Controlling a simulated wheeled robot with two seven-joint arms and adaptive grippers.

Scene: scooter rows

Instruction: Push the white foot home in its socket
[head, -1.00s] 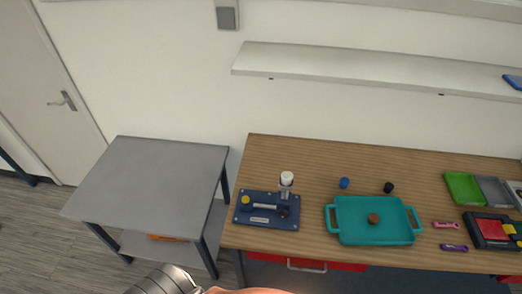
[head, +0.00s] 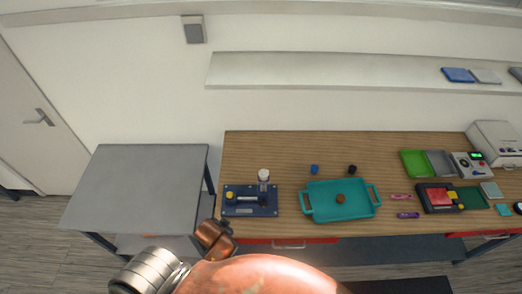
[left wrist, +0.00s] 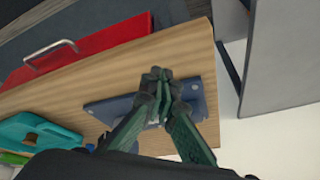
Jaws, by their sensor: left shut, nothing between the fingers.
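A blue fixture plate (head: 238,210) lies at the left end of the wooden table. A white round piece (head: 264,174), which looks like the white foot, sits on top of a clear upright part at the plate's back right. A yellow knob (head: 230,195) is on its left. I cannot tell how deep the white piece sits. In the left wrist view my left gripper (left wrist: 160,76) is shut and empty, in front of the blue plate (left wrist: 108,108). Its fingers hide much of the plate, and the white piece cannot be made out there. My right gripper is not in view.
A teal tray (head: 315,213) with a brown knob stands right of the fixture. Blue (head: 314,169) and black (head: 352,169) caps lie behind it. A grey side table (head: 140,185) with a clear top stands at left. A shelf (head: 320,72) runs above.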

